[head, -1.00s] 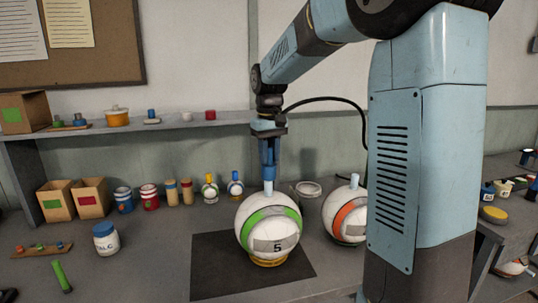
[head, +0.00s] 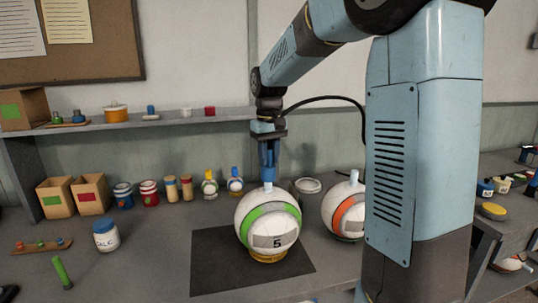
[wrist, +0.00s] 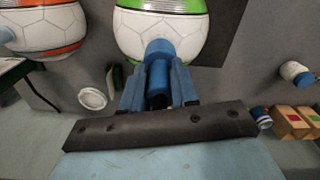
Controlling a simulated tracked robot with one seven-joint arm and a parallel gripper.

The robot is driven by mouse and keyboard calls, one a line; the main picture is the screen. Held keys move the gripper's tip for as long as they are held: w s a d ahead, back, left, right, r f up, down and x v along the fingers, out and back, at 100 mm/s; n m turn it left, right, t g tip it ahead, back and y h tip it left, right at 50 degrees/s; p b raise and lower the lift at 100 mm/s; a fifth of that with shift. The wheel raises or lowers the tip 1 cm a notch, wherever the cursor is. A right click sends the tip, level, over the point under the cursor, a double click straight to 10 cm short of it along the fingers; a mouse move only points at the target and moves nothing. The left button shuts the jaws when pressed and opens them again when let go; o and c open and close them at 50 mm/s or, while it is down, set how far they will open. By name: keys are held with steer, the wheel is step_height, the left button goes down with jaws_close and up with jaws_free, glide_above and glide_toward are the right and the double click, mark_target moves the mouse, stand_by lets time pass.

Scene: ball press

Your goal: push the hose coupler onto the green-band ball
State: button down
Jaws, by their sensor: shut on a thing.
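The green-band ball (head: 268,225), white and marked 5, rests on a yellow ring (head: 268,258) on a dark mat (head: 212,262). A short pale stem (head: 268,186) stands on its top. My gripper (head: 268,172) points straight down over it, shut on the blue hose coupler (wrist: 158,75). The coupler's lower end is at the stem, in line with it in the head view. A little of the stem still shows below it. In the wrist view the green-band ball (wrist: 185,38) lies just beyond the coupler; the contact itself is hidden.
An orange-band ball (head: 340,212) with a similar stem stands close on the right, partly behind my arm. A white dish (head: 307,185), small bottles (head: 235,181) and tins (head: 148,192) stand behind. A white jar (head: 106,236) is at left. A black hose (head: 335,98) curves beside my arm.

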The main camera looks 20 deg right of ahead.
steer(key=shift+f, duration=1.2)
steer(key=c, duration=0.8)
jaws_free()
steer(key=shift+r, duration=0.1)
step_height(320, 180, up, 14)
steer(key=shift+f, duration=0.2)
steer(key=shift+s, duration=0.1)
steer(key=s+d+f+m+t, duration=0.1)
steer(key=s+f+t, duration=0.1)
steer(key=s, duration=0.7)
steer(key=s+d+f+m+t, duration=0.1)
steer(key=s+f, duration=0.2)
steer(key=s, duration=0.6)
steer(key=s+d+f+t, duration=0.2)
steer(key=s+f, duration=0.1)
steer(key=s, duration=0.6)
steer(key=shift+s+f+m+t, duration=0.3)
steer(key=shift+s+m, duration=0.1)
